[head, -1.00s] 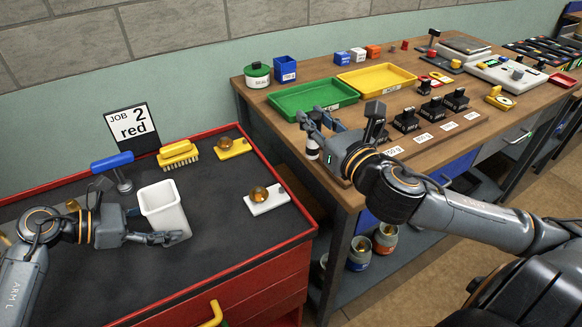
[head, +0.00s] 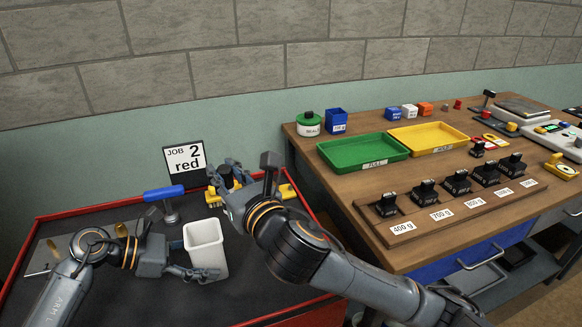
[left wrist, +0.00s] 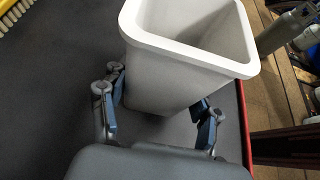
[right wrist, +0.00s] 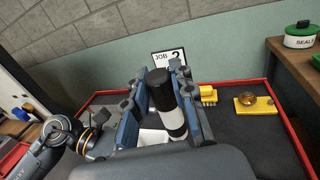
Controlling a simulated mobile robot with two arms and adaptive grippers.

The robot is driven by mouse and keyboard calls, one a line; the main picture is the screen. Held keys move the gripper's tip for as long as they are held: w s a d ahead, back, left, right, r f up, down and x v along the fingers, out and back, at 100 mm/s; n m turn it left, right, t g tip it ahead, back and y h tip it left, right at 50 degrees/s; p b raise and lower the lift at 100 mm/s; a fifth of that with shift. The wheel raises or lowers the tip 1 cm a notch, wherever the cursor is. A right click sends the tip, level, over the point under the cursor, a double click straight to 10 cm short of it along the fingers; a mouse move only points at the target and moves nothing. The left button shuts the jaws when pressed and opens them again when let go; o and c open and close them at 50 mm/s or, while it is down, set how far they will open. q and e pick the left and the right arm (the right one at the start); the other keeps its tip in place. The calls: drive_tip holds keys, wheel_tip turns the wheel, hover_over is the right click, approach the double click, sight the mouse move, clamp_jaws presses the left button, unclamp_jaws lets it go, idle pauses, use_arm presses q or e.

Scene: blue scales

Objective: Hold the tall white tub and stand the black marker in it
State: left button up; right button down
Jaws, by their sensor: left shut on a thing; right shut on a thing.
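The tall white tub (head: 205,246) stands upright on the dark top of the red workbench. My left gripper (head: 192,272) is shut on its lower part; in the left wrist view the fingers grip either side of the tub (left wrist: 185,70), whose open top faces up. My right gripper (head: 228,183) is up behind the tub, near the job sign. In the right wrist view it is shut on the black marker (right wrist: 161,90), which has a black upper part and a white band. Part of the tub (right wrist: 152,137) shows below it.
A job sign (head: 185,158) and a blue-handled tool (head: 165,193) stand behind the tub. A yellow brush (right wrist: 207,94) and a yellow plate with a gold ball (right wrist: 256,104) lie on the bench. The wooden table (head: 345,185) with green and yellow trays is to the right.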

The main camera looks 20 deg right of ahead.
drive_tip(key=s+a+f+n+y, duration=0.1)
drive_tip(key=a+y, duration=0.1)
drive_tip(key=a, duration=0.4)
drive_tip(key=shift+f+g, duration=0.35)
drive_tip(key=shift+g, duration=0.05)
drive_tip(key=shift+s+a+f, duration=0.1)
drive_tip(key=shift+s, duration=0.1)
idle(0.5)
drive_tip(key=shift+f, duration=2.9)
drive_tip(key=c, duration=1)
unclamp_jaws()
drive_tip(key=shift+c, duration=0.2)
